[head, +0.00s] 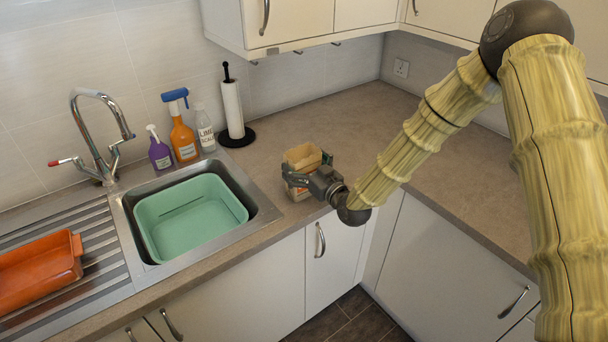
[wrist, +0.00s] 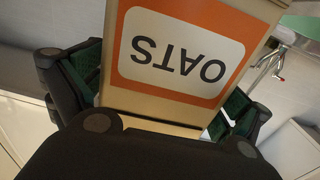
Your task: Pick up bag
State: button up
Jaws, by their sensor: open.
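The bag (head: 303,156) is a tan and orange oats bag standing on the countertop just right of the sink. In the wrist view the bag (wrist: 185,50) fills the upper middle, and its "OATS" label reads upside down. My gripper (head: 298,179) reaches in at the bag from the right front. In the wrist view its dark green-padded fingers lie on either side of the bag, open around it. Small gaps to the pads are hard to judge. The bag's lower part is partly hidden by the gripper in the head view.
The sink holds a green basin (head: 160,252). Spray bottles (head: 182,135) and a paper towel holder (head: 233,110) stand behind it. An orange dish (head: 38,275) is on the drainboard. The counter (head: 460,180) to the right is clear. Wall cabinets (head: 290,20) hang above.

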jog(key=c, duration=0.9)
